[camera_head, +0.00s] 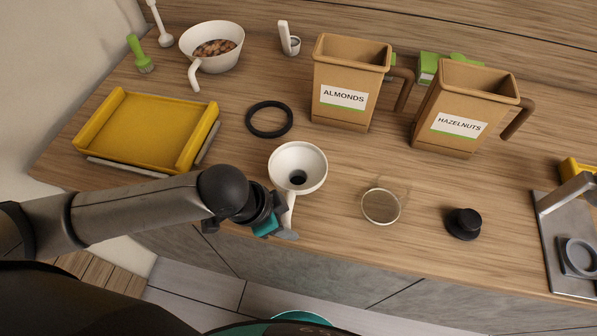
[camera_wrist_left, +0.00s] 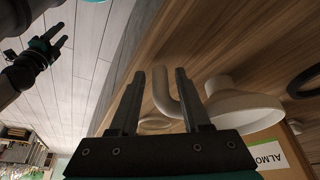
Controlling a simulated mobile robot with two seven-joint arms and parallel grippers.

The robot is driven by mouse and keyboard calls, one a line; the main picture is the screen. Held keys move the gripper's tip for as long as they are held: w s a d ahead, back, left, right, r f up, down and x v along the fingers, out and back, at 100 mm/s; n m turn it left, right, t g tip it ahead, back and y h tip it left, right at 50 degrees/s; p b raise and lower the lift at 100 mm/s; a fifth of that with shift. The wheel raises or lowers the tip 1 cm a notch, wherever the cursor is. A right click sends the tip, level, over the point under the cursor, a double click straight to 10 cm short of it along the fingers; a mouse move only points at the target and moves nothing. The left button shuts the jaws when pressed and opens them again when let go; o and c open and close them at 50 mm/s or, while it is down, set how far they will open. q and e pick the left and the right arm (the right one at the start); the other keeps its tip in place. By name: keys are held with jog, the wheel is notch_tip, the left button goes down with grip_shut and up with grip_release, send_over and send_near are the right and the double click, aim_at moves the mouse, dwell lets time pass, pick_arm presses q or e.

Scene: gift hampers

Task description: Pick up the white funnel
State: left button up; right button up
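The white funnel (camera_head: 312,160) stands on the wooden counter near its front edge, its wide mouth up and its curved handle towards me. My left gripper (camera_head: 281,218) is at this handle. In the left wrist view my left gripper (camera_wrist_left: 160,78) is open, with the white handle showing between its two fingers; I see a gap and cannot tell whether either finger touches it. The funnel's cone (camera_wrist_left: 240,103) is to the right there. My right gripper (camera_wrist_left: 58,38) shows at the upper left of the wrist view, small and open, away from the counter.
A glass jar (camera_head: 381,206) and a black knob-like lid (camera_head: 463,223) stand right of the funnel. A black ring (camera_head: 270,119) lies behind it. The almonds container (camera_head: 343,111) and hazelnuts container (camera_head: 457,122) stand further back. A yellow tray (camera_head: 147,130) is at the left, near my left arm.

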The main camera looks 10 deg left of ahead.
pick_arm(q)
grip_shut()
dwell(1.1)
